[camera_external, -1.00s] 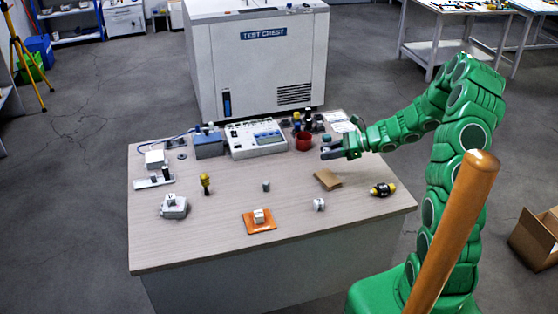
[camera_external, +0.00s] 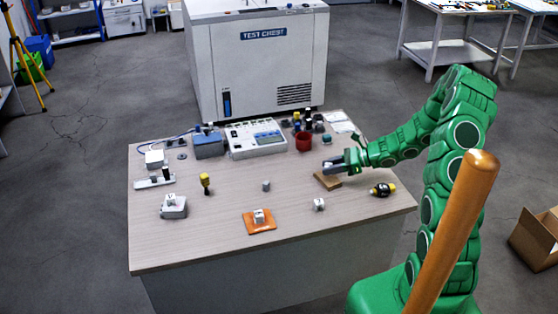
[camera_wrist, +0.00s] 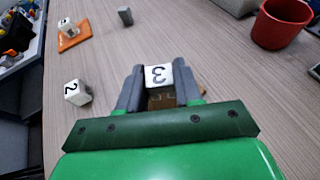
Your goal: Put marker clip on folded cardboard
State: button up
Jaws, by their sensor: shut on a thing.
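The marker clip (camera_wrist: 158,75) appears as a small white block with a black 3, held between the fingertips of my gripper (camera_wrist: 158,83) in the wrist view. My gripper (camera_external: 328,165) is shut on it, and the fingers largely hide the clip in the external view. The folded cardboard (camera_external: 328,181) is a flat brown piece on the right part of the table, just below my fingers. Its brown surface (camera_wrist: 162,99) also shows between the fingers in the wrist view. I cannot tell whether the clip touches the cardboard.
A white numbered block (camera_external: 319,204) stands in front of the cardboard. Another sits on an orange pad (camera_external: 249,228).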

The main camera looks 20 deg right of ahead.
jog(key=shift+f, duration=0.9)
jog(key=shift+f, duration=0.1)
jog(key=o, duration=1)
